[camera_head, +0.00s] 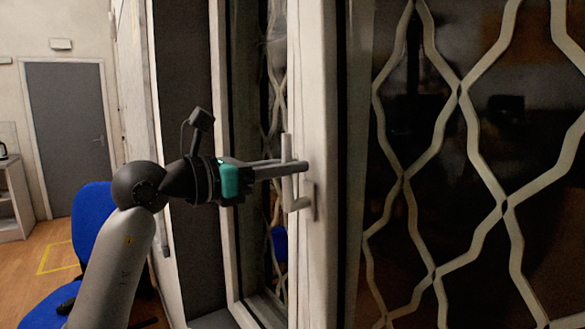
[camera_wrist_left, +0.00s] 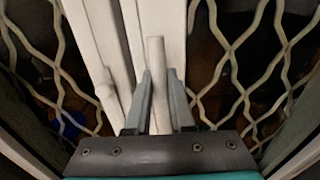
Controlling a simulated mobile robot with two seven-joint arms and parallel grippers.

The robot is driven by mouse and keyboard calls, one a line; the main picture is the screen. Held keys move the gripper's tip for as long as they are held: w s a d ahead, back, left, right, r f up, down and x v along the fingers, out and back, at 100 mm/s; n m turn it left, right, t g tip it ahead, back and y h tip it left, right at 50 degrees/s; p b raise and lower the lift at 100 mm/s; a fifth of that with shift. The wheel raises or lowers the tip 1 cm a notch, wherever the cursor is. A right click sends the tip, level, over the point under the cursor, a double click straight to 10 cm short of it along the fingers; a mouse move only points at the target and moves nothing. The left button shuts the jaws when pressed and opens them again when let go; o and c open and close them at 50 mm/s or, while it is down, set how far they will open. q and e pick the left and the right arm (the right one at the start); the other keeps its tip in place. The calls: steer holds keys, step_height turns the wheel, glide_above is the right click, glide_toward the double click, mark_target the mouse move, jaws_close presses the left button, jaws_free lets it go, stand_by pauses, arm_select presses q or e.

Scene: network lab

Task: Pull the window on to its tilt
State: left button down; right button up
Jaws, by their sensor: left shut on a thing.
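The window's white sash (camera_head: 312,85) stands upright in front of me, with dark glass beside it. Its pale handle (camera_head: 287,148) points upward along the sash; in the wrist view the handle (camera_wrist_left: 156,55) stands between my fingers. My left gripper (camera_head: 300,167) reaches in from the left and is shut on the handle. In the wrist view the gripper (camera_wrist_left: 160,100) has one finger on each side of the handle, which hides part of the sash behind it. I cannot tell how far the sash stands from its frame. My right gripper is not in view.
A pale lattice grille (camera_head: 461,90) covers the dark glass at the right. A blue chair (camera_head: 92,215) stands on the wooden floor at the left, near my left arm. A grey door (camera_head: 68,135) and a counter (camera_head: 14,200) are farther back.

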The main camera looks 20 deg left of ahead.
arm_select(q)
steer(key=shift+r+b+v, duration=0.1)
steer(key=shift+b+v, duration=0.35)
steer(key=shift+v, duration=0.45)
steer(key=shift+r+b+v, duration=0.15)
steer(key=shift+b+v, duration=0.25)
steer(key=shift+v, duration=0.45)
steer(key=c, duration=1.1)
jaws_free()
steer(key=shift+a, duration=0.15)
steer(key=o, duration=0.7)
steer(key=shift+f, duration=0.2)
steer(key=shift+s, duration=0.1)
steer(key=b+v, duration=0.6)
steer(key=v, duration=0.3)
steer(key=shift+s, duration=0.35)
steer(key=shift+a, duration=0.1)
